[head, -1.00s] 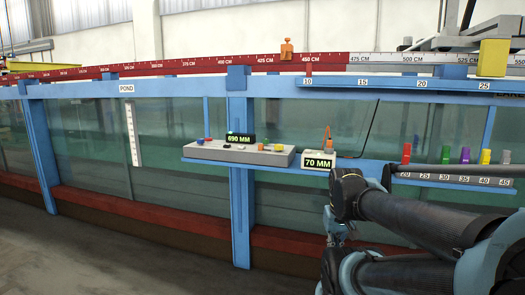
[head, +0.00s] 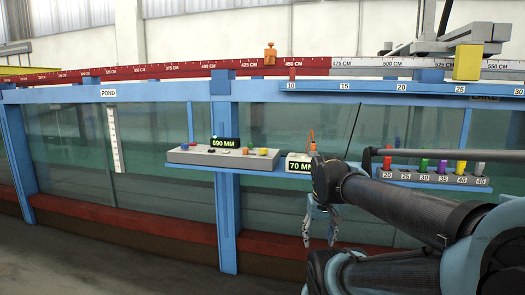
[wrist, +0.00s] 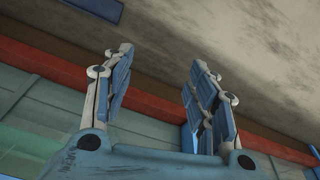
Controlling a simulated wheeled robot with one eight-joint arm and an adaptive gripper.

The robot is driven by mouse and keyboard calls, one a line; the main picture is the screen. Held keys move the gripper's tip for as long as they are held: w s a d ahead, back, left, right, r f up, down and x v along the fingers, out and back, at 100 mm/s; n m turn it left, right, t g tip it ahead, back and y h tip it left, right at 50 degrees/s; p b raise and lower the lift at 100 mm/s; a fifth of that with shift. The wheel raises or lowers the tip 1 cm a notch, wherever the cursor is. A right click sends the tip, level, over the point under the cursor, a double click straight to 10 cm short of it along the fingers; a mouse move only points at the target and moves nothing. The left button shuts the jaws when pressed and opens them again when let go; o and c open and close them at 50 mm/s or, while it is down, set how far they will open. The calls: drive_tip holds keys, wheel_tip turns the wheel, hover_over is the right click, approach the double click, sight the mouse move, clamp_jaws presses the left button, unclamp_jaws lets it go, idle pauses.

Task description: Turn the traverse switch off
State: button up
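A grey control panel (head: 185,157) sits on the blue shelf in front of the glass flume. It bears several small coloured knobs or buttons and a 690 MM display (head: 225,143). A pale box with a 70 MM display (head: 298,166) stands to its right, with an orange upright part (head: 312,140) by it. My arm hides the box's right side. I cannot tell which control is the traverse switch. My gripper (head: 320,242) hangs below the shelf, under and right of the 70 MM box, pointing down. In the wrist view its fingers (wrist: 160,60) are apart with nothing between them.
A rack (head: 400,176) of coloured plugs stands right of my arm. The rail (head: 150,70) along the top carries an orange slider (head: 269,54) and a yellow block (head: 467,62). The floor before the flume is clear at left.

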drive_tip(key=w+a+r+m, duration=0.1)
drive_tip(key=w+a+r, duration=0.1)
drive_tip(key=w+r, duration=0.9)
wheel_tip(320, 180, up, 24)
drive_tip(key=f+m+t+h, duration=0.1)
drive_tip(key=m+t+h, duration=0.1)
drive_tip(key=m, duration=0.3)
hover_over(263, 149)
drive_tip(key=s+a, duration=0.4)
drive_tip(key=s, duration=0.2)
drive_tip(key=x, duration=1.7)
drive_tip(key=shift+d, duration=0.3)
drive_tip(key=shift+s, duration=0.1)
drive_tip(key=c, duration=1.1)
